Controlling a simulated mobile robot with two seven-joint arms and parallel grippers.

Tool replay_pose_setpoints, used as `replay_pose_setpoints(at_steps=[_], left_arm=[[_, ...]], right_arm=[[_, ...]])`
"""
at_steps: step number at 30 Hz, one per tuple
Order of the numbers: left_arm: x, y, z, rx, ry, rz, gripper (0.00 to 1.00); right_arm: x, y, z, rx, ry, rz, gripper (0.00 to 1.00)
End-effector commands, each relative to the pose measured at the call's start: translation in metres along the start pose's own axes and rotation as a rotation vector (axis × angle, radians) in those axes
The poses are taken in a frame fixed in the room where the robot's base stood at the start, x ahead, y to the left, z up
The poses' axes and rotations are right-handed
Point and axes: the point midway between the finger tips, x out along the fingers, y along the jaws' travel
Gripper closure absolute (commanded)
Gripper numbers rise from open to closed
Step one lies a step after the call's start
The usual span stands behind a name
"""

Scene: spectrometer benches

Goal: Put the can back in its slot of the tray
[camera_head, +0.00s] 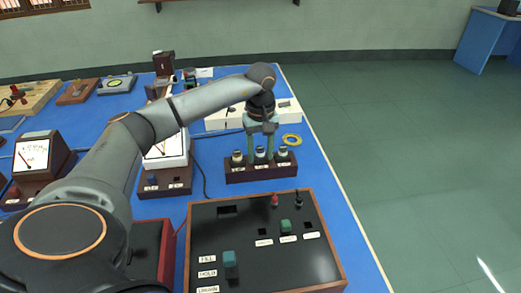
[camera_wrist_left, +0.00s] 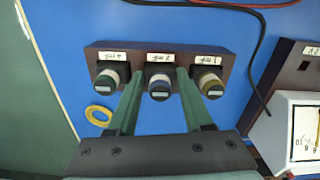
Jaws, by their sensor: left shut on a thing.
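A dark brown tray (camera_head: 261,174) holds three small dark cans with pale bands, side by side in a row. The tray also shows in the wrist view, with a white label behind each can. My left gripper (camera_head: 261,148) points down over the tray, its green fingers on either side of the middle can (camera_wrist_left: 159,88), shut on it. The middle can stands upright in line with its slot; whether it is fully seated I cannot tell. The left can (camera_wrist_left: 107,80) and the right can (camera_wrist_left: 209,84) stand outside the fingers. My right gripper is not in view.
A yellow ring (camera_head: 291,140) lies beside the tray near the table's right edge. A black control box (camera_head: 260,245) with switches stands in front of the tray. A meter (camera_head: 166,150) and cables lie to the left. The floor to the right is clear.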

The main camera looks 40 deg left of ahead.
Motion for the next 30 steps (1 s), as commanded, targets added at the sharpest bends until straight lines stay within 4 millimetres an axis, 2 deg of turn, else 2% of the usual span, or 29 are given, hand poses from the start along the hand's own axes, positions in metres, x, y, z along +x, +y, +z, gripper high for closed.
replay_pose_setpoints(at_steps=[9,10,18,19,26,30], left_arm=[[0.002,0.0,0.0,0.0,0.0,0.0,1.0],[0.002,0.0,0.0,0.0,0.0,0.0,0.47],[0.001,0.0,0.0,0.0,0.0,0.0,0.17],[0.001,0.0,0.0,0.0,0.0,0.0,0.15],[0.0,0.0,0.0,0.0,0.0,0.001,0.15],[-0.014,0.001,-0.001,0.0,0.002,0.003,0.15]], right_arm=[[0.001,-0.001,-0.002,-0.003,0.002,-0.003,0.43],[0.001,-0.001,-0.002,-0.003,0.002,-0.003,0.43],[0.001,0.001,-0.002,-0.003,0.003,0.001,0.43],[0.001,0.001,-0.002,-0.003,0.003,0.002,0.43],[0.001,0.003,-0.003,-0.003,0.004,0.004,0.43],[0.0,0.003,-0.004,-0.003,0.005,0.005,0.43]])
